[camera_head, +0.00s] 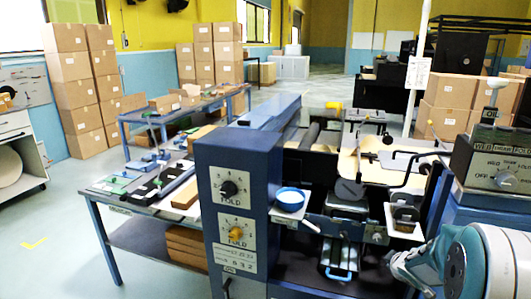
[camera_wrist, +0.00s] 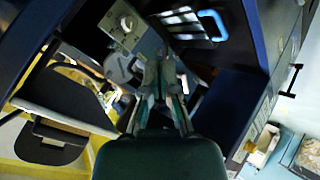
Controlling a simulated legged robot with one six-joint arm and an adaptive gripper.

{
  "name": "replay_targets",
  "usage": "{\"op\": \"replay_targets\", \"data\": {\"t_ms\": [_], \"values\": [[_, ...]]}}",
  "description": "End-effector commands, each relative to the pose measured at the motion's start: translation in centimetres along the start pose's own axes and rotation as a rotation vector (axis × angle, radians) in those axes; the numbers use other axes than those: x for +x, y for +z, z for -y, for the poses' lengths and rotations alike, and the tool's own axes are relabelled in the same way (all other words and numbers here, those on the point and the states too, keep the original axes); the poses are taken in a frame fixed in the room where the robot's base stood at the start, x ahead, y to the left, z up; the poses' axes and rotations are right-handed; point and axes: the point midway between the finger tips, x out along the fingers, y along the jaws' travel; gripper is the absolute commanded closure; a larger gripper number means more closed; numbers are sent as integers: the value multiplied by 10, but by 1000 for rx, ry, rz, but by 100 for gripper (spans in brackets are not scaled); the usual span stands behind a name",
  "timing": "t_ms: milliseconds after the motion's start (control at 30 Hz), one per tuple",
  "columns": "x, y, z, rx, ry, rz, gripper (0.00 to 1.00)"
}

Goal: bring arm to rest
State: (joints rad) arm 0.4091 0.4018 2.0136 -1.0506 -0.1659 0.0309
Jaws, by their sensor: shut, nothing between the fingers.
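My gripper (camera_wrist: 166,72) shows in the middle of the wrist view, with its two slim fingers close together. It is shut and holds nothing. The dark body of my wrist fills the lower middle of that view. In the head view part of my arm is at the lower right, beside the blue folding machine (camera_head: 232,165); the fingertips cannot be made out there. In the wrist view the fingers point toward machine parts, with a grey dial box (camera_wrist: 125,27) and a blue handle (camera_wrist: 212,25) beyond them; contact cannot be judged.
A blue dish (camera_head: 290,198) sits on the machine, right of its dials. A grey control box (camera_head: 495,160) stands at the right, close above my arm. A long worktable (camera_head: 108,215) with tools is at the left. Stacked cartons (camera_head: 75,90) stand behind. Open floor lies at the lower left.

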Motion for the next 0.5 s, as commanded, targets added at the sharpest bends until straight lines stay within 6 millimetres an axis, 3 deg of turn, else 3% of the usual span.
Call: {"op": "replay_targets", "data": {"t_ms": [33, 233, 500], "values": [[-20, -12, -4, 24, 28, 13, 100], [-95, -35, -5, 161, 96, 88, 100], [-193, -47, 29, 365, 95, 162, 100]]}}
